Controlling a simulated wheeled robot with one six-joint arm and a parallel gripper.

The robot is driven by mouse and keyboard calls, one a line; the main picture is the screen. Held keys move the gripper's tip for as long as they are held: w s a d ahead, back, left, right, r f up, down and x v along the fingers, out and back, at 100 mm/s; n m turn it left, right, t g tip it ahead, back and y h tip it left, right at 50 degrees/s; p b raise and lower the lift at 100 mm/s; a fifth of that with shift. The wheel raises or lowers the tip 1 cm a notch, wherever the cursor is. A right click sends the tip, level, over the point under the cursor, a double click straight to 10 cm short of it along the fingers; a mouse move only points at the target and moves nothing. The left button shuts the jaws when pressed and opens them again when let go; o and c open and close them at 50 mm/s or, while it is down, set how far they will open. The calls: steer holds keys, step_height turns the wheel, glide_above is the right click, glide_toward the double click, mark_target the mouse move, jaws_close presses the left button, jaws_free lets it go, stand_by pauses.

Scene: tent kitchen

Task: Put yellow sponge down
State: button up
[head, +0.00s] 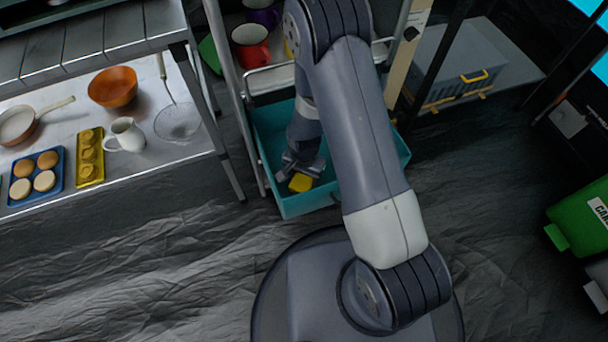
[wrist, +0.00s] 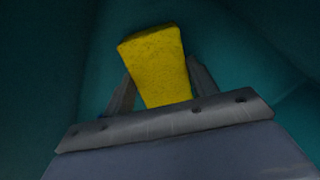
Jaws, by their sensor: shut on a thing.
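The yellow sponge (head: 300,182) is between the fingers of my gripper (head: 303,166), inside a teal bin (head: 306,204). In the wrist view the sponge (wrist: 157,62) sticks out past the fingertips of my gripper (wrist: 160,82), which is shut on it. Teal surfaces (wrist: 50,60) of the bin surround it there. I cannot tell whether the sponge touches the bin floor. My arm hides part of the bin in the head view.
The bin sits low in a metal rack with a red mug (head: 251,46) above. To the left, a metal shelf (head: 150,165) holds an orange bowl (head: 113,87), a white jug (head: 126,136) and trays. A grey crate (head: 452,75) stands behind right; a green canister (head: 580,218) stands far right.

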mark_target(304, 178)
steer(key=o, duration=1.1)
steer(key=shift+f, duration=0.1)
step_height(304, 178, up, 12)
steer(key=p, duration=0.4)
steer(key=shift+p, duration=0.35)
step_height(304, 178, down, 12)
steer(key=b, duration=0.4)
steer(key=shift+b, duration=0.4)
steer(key=shift+r+p, duration=0.9)
steer(key=shift+r, duration=1.1)
steer(key=shift+f, duration=0.15)
